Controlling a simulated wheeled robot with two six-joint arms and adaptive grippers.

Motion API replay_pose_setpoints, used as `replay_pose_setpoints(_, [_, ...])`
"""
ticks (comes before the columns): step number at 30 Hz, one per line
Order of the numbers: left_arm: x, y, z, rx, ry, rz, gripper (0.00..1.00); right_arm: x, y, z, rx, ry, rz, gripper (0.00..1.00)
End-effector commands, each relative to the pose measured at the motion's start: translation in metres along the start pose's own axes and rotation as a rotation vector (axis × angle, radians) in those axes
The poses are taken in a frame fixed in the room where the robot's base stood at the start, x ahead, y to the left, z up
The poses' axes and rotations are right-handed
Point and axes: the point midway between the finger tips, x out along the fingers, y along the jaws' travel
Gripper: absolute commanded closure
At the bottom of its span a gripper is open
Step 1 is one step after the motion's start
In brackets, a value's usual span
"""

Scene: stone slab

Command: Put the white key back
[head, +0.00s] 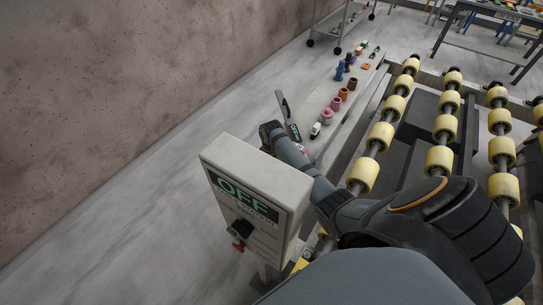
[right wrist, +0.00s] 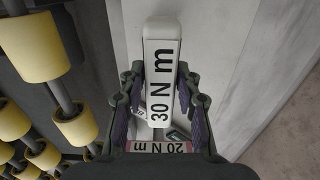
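The white key (right wrist: 162,34) carries a "30 N m" label and lies between the fingertips of my right gripper (right wrist: 161,75) in the right wrist view. Both fingertips appear to touch its sides, and it seems to be held over the pale slab. In the head view my right gripper (head: 279,137) is at the near end of a row of small items, with a pale upright piece (head: 283,104) rising beside it; I cannot tell whether this is the key. A pink "20 N m" label (right wrist: 166,148) shows lower down. My left gripper is not in view.
A grey box marked "OFF" (head: 255,190) stands close to my right forearm. Yellow rollers (head: 381,135) run along the right. Pink and orange items (head: 328,116) stand on the pale slab (head: 318,101). A concrete wall (head: 120,70) is at the left.

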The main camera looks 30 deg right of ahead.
Motion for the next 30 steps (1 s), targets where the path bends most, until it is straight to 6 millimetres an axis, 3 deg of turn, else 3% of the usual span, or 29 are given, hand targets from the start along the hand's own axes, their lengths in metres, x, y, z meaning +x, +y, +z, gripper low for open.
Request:
replay_pose_setpoints(3, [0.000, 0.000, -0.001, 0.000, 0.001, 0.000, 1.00, 0.000, 0.000, 0.000, 0.000, 0.000, 0.000, 0.50])
replay_pose_setpoints(14, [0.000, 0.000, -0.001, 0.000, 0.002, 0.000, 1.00, -0.008, 0.000, 0.000, 0.000, 0.001, -0.001, 0.50])
replay_pose_setpoints(24, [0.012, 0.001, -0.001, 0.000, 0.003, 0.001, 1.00, -0.084, -0.001, -0.001, 0.000, 0.003, -0.003, 0.50])
replay_pose_setpoints(30, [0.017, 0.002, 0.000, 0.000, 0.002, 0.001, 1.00, -0.115, -0.001, 0.000, 0.001, 0.000, -0.002, 0.50])
